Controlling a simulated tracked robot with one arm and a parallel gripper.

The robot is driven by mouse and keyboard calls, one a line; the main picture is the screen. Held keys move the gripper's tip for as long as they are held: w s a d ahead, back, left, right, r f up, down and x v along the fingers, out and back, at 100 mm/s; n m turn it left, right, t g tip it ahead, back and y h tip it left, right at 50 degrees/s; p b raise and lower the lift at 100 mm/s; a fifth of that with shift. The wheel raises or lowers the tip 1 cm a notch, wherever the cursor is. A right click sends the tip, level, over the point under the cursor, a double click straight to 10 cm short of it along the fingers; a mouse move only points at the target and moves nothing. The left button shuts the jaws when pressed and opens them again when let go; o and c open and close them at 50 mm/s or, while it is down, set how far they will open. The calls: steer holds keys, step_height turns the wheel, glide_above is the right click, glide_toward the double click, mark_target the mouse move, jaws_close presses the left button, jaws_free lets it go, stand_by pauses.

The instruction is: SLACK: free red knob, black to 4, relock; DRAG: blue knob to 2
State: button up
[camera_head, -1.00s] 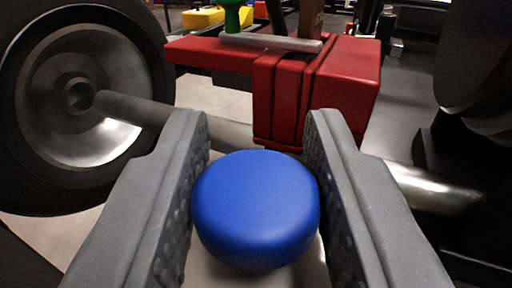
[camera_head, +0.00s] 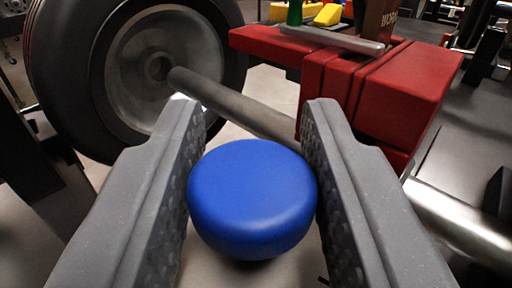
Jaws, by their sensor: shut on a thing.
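The blue knob (camera_head: 252,196), round with a smooth flat top, sits between the two grey fingers of my gripper (camera_head: 252,185). The fingers are shut on it, with their textured pads against its left and right sides. What lies under the knob is mostly hidden by the knob and the fingers. No red knob or black knob can be made out in this view.
A wheel with a black tyre (camera_head: 60,90) stands at the upper left, and a grey axle bar (camera_head: 235,107) runs from it behind the knob. A red block assembly (camera_head: 408,90) stands close behind the right finger. A green part (camera_head: 295,12) and yellow pieces (camera_head: 327,15) are farther back.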

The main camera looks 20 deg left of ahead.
steer(key=shift+d+r+n+g+y, duration=0.1)
steer(key=shift+n+g+y, duration=0.4)
steer(key=shift+y, duration=0.4)
steer(key=o, duration=0.9)
steer(key=shift+o, duration=0.2)
steer(key=shift+s, duration=0.1)
steer(key=p+v, duration=0.3)
steer(key=v, duration=1)
steer(key=shift+s+d, duration=0.2)
steer(key=shift+s, duration=0.05)
steer(key=shift+f, duration=0.2)
